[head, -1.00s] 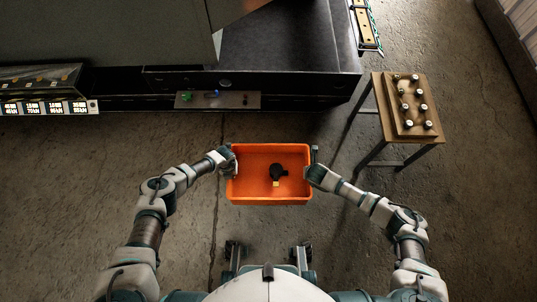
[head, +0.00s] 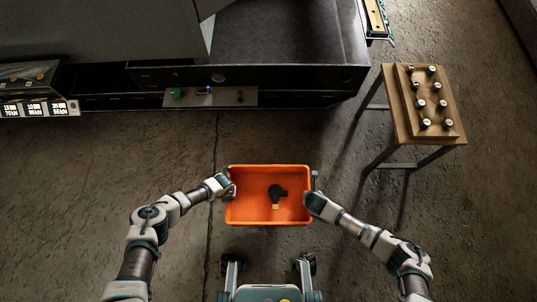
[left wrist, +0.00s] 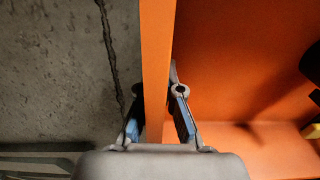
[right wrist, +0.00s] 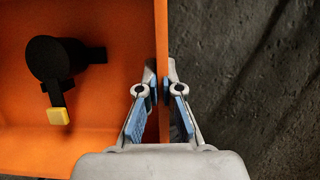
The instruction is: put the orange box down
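The orange box (head: 250,205) is an open tray in front of me in the head view. A black part with a yellow end (head: 277,193) lies inside it; it also shows in the right wrist view (right wrist: 55,65). My left gripper (head: 230,188) straddles the box's left wall (left wrist: 157,70), a finger on each side, and appears clamped on it. My right gripper (head: 309,197) has its fingers on both sides of the right wall (right wrist: 161,60), closed on it. The box looks level; its height above the floor is hard to tell.
A dark bench (head: 290,50) with a small panel (head: 235,97) stands ahead. A wooden table (head: 395,110) with a board of several white-topped pegs (head: 440,115) stands at right. A lit display unit (head: 40,108) is at left. The concrete floor around the box is clear.

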